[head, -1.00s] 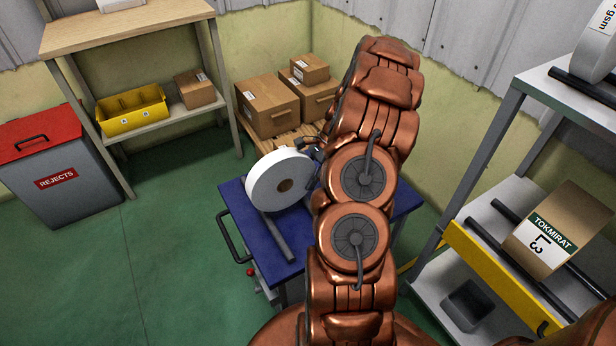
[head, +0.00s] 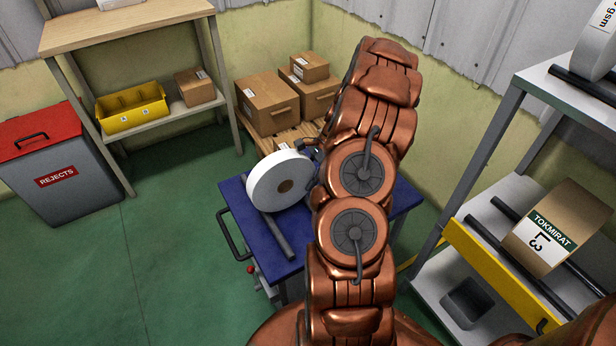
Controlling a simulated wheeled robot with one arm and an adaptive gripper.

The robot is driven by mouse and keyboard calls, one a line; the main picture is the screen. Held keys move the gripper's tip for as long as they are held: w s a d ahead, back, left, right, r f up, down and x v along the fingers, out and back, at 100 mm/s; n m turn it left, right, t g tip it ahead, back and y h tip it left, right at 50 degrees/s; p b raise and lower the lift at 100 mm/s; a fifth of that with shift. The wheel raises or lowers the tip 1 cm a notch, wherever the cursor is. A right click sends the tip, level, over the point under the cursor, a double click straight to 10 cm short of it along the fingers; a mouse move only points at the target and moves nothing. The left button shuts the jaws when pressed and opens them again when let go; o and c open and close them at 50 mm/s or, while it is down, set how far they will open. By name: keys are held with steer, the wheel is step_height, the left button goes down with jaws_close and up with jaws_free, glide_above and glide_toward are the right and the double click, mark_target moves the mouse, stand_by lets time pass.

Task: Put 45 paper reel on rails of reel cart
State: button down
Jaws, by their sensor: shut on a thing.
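A white paper reel (head: 272,190) with a brown core stands on edge over the blue reel cart (head: 234,194), its flat face toward me. A label that would read 45 cannot be made out. One dark rail (head: 279,237) of the cart shows in front of the reel; my arm hides the cart's right part. My gripper (head: 309,152) is at the reel's upper right edge, partly hidden behind my arm, and is shut on the reel. Whether the reel touches the rails I cannot tell.
A rack (head: 484,143) on the right holds a brown TOKMIRAT reel (head: 560,231) and, higher up, a white reel (head: 597,45). Boxes (head: 267,103) sit on a pallet behind the cart. A red-lidded rejects bin (head: 50,170) stands left. The green floor (head: 170,250) left of the cart is clear.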

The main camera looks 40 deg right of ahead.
steer(key=shift+f, duration=0.6)
stand_by(0.3)
steer(key=c, duration=0.6)
jaws_free()
steer(key=shift+f, duration=0.1)
steer(key=v, duration=1.2)
